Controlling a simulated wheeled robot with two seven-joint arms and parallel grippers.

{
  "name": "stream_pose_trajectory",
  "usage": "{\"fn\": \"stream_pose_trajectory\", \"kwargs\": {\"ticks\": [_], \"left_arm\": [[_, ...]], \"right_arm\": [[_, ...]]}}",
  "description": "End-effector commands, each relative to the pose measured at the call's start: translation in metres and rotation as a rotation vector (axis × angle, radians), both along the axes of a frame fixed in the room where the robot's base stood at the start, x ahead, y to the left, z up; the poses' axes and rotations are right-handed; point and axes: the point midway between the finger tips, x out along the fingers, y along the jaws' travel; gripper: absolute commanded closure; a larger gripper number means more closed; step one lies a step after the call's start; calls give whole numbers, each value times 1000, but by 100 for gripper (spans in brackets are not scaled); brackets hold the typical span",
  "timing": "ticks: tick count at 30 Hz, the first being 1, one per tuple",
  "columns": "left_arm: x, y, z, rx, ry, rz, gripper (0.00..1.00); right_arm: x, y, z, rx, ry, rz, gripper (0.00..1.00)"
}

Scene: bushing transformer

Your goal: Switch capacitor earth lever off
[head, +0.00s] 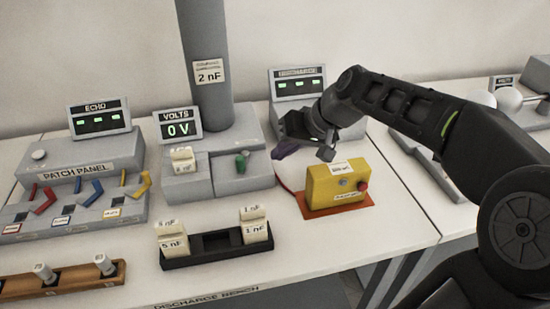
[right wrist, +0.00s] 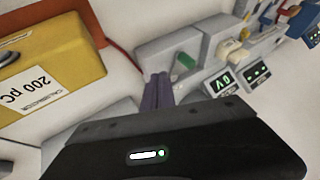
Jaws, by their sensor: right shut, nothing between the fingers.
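A small green-handled lever (head: 241,162), apparently the earth lever, stands on the grey block (head: 212,184) at the foot of the grey column. It also shows in the right wrist view (right wrist: 185,62), just beyond my fingertips. My right gripper (head: 284,150) is shut and empty, with its purple fingers pointing left, to the right of the lever and apart from it. The shut fingers also show in the right wrist view (right wrist: 158,90). The VOLTS display (head: 179,127) beside the block reads 0 V. My left gripper is not in the head view.
A yellow calibrator box (head: 337,185) stands on an orange mat below my right wrist. A white labelled piece (head: 182,158) sits on the grey block left of the lever. A black rack (head: 214,252) with capacitor blocks is in front. The patch panel (head: 75,182) is left.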

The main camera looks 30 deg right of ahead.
Motion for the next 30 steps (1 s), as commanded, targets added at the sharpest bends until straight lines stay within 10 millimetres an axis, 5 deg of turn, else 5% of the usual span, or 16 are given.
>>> {"fn": "stream_pose_trajectory", "kwargs": {"ticks": [12, 30], "left_arm": [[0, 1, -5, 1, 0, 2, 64], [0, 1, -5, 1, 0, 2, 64]], "right_arm": [[-37, -15, 53, 0, -1, 2, 100], [-39, -16, 56, -1, 0, 2, 100]]}}
